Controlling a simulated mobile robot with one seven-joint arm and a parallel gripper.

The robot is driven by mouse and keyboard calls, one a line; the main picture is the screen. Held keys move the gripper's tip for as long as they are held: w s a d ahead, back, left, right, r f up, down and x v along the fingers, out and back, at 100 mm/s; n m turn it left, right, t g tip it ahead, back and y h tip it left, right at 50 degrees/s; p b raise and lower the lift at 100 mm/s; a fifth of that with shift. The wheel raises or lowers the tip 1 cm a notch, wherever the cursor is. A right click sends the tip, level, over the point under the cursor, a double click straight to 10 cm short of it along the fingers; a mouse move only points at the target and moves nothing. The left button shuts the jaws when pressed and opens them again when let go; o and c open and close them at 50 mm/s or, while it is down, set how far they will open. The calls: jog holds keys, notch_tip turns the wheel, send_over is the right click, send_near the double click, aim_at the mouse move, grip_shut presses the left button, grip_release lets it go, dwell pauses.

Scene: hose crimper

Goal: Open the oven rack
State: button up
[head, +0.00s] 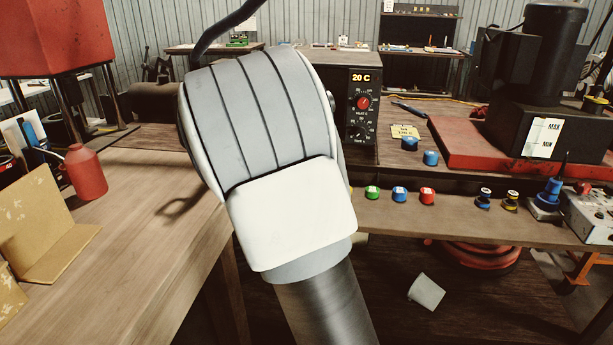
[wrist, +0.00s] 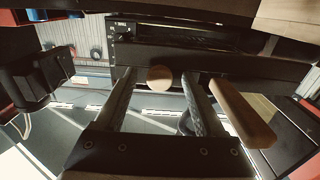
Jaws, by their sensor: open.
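The oven (head: 360,115) is a dark box on the bench with a 20 C display and a red knob. My arm covers most of its front in the head view. In the wrist view the dark oven front (wrist: 185,37) lies across the top, with a slot-like opening. My gripper (wrist: 158,76) is open, its two metal fingers pointing toward the oven. A round wooden knob-like end (wrist: 160,78) shows between the fingertips, apart from both fingers. I cannot tell whether it belongs to the rack. The rack itself cannot be clearly made out. The head view hides my gripper.
A wooden bar (wrist: 243,114) lies close to the right finger in the wrist view. Coloured caps (head: 400,194) stand on the bench shelf right of my arm. A red bottle (head: 86,171) and cardboard (head: 40,225) stand left. A white cup (head: 426,291) lies below the bench.

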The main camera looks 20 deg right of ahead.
jog(key=shift+s, duration=0.1)
jog(key=b+v, duration=1.2)
jog(key=v, duration=0.5)
jog(key=shift+a, duration=0.2)
